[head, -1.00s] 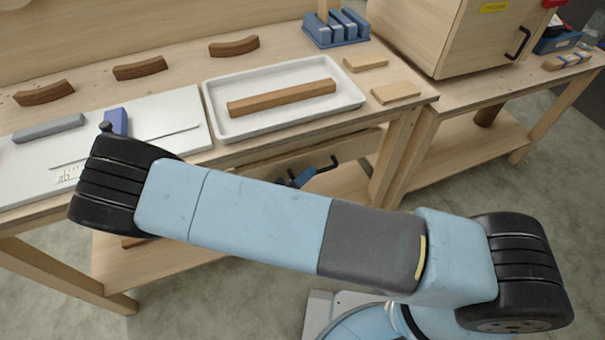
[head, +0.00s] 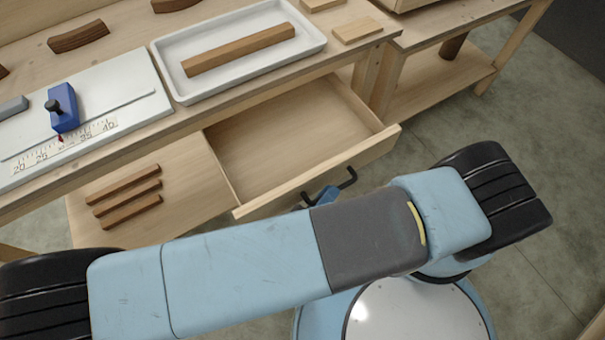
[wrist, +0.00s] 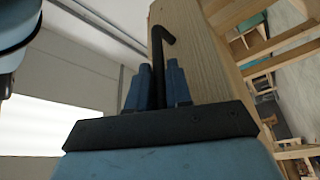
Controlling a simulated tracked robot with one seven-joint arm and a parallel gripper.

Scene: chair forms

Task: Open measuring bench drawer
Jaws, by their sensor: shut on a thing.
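The measuring bench drawer (head: 290,136) stands pulled out under the bench top in the head view. Its inside is empty where I can see it. A black bar handle (head: 347,178) is on its front. My gripper (head: 320,198) is at the handle's left part, mostly hidden behind my arm. In the wrist view my gripper's blue fingers (wrist: 160,86) are shut on the black handle (wrist: 158,45), beside the wooden drawer front (wrist: 195,55).
On the bench top, a white tray (head: 172,82) holds a wooden bar. A measuring board (head: 133,88) with a blue stop (head: 65,106) lies left of it. Several wooden strips (head: 125,196) lie on the lower shelf. Open floor (head: 500,215) shows at the right.

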